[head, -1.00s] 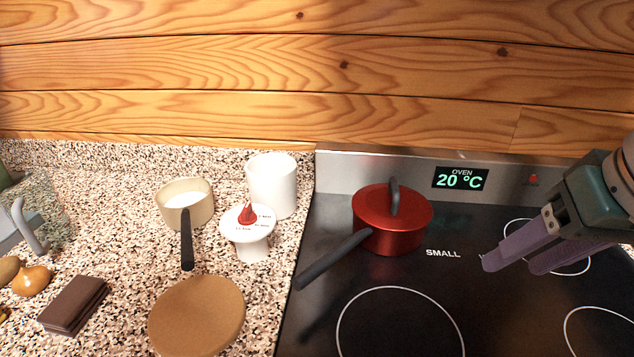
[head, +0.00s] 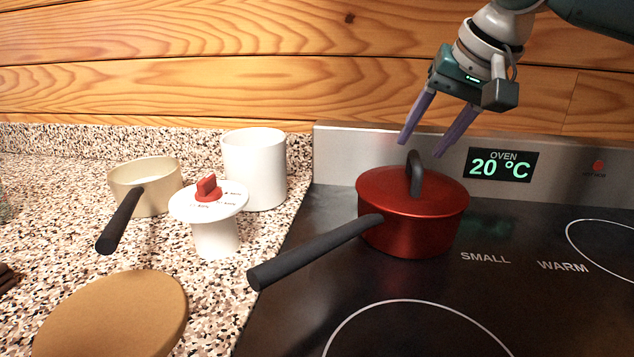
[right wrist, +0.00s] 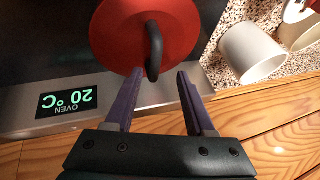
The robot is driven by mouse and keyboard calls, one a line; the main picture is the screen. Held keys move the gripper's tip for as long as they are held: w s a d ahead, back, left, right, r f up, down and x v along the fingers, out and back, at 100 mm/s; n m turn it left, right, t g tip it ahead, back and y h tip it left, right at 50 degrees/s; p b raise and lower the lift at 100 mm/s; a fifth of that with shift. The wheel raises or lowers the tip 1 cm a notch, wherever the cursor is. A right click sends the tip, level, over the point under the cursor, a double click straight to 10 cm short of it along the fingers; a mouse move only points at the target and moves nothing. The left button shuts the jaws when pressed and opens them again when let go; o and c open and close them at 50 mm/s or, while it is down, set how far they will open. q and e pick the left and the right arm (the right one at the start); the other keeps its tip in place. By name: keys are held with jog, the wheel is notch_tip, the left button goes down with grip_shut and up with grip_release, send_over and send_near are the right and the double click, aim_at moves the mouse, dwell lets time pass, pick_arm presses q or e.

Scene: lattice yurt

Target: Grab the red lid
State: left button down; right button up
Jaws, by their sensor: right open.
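The red lid (head: 392,183) sits on the red pot (head: 402,232) on the black cooktop. Its dark loop handle (head: 414,174) stands upright at its middle. In the right wrist view the red lid (right wrist: 118,30) shows at the top, with its handle (right wrist: 153,52) pointing toward the gap between the fingers. My right gripper (head: 420,148) is open and empty, with its purple fingertips above and close to the handle. In the right wrist view its fingers (right wrist: 159,75) lie on either side of the handle's near end, apart from it. My left gripper is not in view.
The pot's long black handle (head: 316,251) sticks out to the lower left. Left of the stove stand a white canister (head: 256,168), a white timer-like dial (head: 216,232), a cream saucepan (head: 150,197) and a round wooden board (head: 112,318). The oven panel (head: 335,160) rises behind the pot.

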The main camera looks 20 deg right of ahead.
aim_at(418, 157)
jog(key=x, duration=0.3)
jog(key=shift+d+f, duration=0.25)
jog(key=shift+f, duration=0.25)
jog(key=shift+w+f, duration=0.35)
jog(key=shift+f, duration=0.25)
grip_shut()
dwell(0.5)
